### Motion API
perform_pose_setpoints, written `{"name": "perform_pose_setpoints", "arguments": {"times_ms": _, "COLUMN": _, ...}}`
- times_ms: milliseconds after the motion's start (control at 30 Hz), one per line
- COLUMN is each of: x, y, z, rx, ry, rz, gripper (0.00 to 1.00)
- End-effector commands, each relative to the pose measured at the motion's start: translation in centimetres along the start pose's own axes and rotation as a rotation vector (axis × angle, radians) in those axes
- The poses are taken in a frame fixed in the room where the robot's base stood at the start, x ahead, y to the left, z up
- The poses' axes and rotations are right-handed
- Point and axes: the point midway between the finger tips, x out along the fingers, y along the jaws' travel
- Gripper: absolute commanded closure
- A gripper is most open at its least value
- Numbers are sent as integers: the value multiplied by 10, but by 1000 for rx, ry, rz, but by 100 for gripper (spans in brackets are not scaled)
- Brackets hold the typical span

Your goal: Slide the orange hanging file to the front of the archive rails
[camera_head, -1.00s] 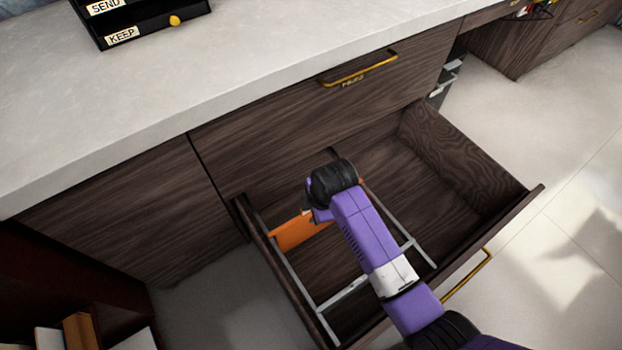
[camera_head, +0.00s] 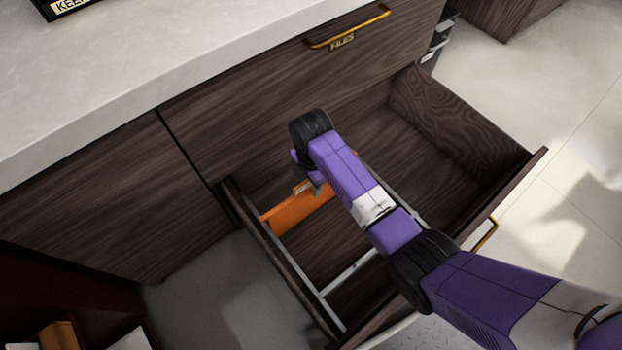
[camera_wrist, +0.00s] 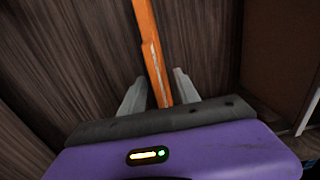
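The orange hanging file (camera_head: 300,209) hangs across the two grey archive rails in the open drawer, toward the drawer's back by the cabinet face. The left rail (camera_head: 312,293) shows along the drawer's left wall. My gripper (camera_head: 310,188) points down at the file's top edge. In the wrist view, the file's orange top edge (camera_wrist: 152,55) passes between my two grey fingertips (camera_wrist: 159,80), with a narrow gap seen on either side. The fingers look open around it.
The open wooden drawer (camera_head: 465,125) has free room in front of the file and to its right. A grey crossbar (camera_head: 352,275) joins the rails near the front. The cabinet face labelled FILES, with a brass handle (camera_head: 348,27), rises behind the drawer.

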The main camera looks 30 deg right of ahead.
Motion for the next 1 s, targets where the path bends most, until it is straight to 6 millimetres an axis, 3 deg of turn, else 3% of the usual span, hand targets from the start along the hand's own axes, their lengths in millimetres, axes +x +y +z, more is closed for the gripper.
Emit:
{"name": "perform_pose_setpoints", "arguments": {"times_ms": 400, "x": 8, "y": 0, "z": 0, "rx": 0, "ry": 0, "rz": 1, "gripper": 62}}
{"name": "perform_pose_setpoints", "arguments": {"times_ms": 600, "x": 8, "y": 0, "z": 0, "rx": 1, "ry": 0, "rz": 1, "gripper": 100}}
{"name": "perform_pose_setpoints", "arguments": {"times_ms": 1000, "x": 8, "y": 0, "z": 0, "rx": 1, "ry": 0, "rz": 0, "gripper": 100}}
